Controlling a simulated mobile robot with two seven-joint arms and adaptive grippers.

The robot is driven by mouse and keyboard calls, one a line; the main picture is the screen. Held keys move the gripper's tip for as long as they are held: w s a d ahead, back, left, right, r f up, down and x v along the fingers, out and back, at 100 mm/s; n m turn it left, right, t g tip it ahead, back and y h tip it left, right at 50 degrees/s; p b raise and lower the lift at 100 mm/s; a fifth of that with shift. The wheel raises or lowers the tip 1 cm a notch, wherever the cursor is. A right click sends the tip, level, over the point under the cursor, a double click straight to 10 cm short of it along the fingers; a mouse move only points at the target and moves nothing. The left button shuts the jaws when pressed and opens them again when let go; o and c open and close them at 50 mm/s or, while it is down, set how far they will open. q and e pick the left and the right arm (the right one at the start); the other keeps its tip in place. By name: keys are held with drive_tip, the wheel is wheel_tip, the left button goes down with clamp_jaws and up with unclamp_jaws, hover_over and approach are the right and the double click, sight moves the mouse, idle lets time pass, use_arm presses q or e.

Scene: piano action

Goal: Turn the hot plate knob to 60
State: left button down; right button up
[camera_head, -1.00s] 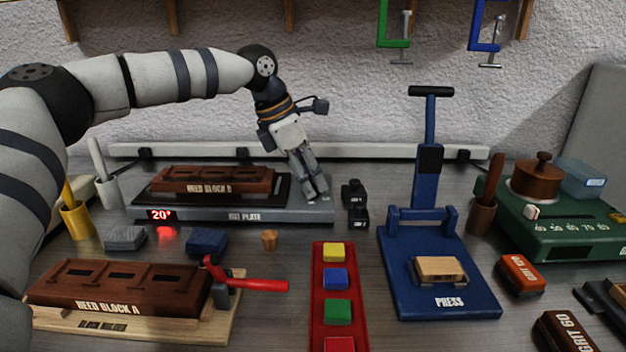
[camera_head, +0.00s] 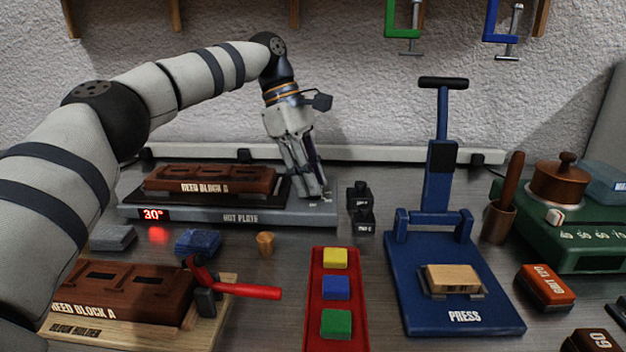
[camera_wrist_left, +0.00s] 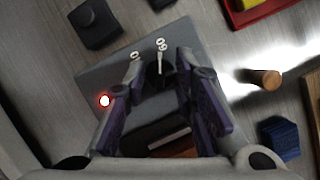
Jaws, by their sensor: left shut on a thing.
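The grey hot plate (camera_head: 240,217) stands at the back left, and its red display (camera_head: 153,214) reads 30°. Its dark knob (camera_wrist_left: 158,76) sits between my left gripper's fingers in the left wrist view, with a pale pointer line and small white marks beside it. My left gripper (camera_head: 312,194) points down at the hot plate's right end and is shut on the knob. The gripper hides the knob in the head view. In the left wrist view a red light (camera_wrist_left: 104,101) glows on the plate by one finger. My right gripper is not in view.
Reed block B (camera_head: 210,180) lies on the hot plate, left of the gripper. Small black weights (camera_head: 360,205) stand close to its right. The blue press (camera_head: 450,290), a cork (camera_head: 265,243) and a red tray (camera_head: 317,300) are in front.

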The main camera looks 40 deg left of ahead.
use_arm(q)
drive_tip(key=shift+f+m, duration=0.15)
drive_tip(key=shift+m, duration=0.25)
drive_tip(key=c, duration=1.4)
unclamp_jaws()
drive_tip(key=shift+o, duration=0.2)
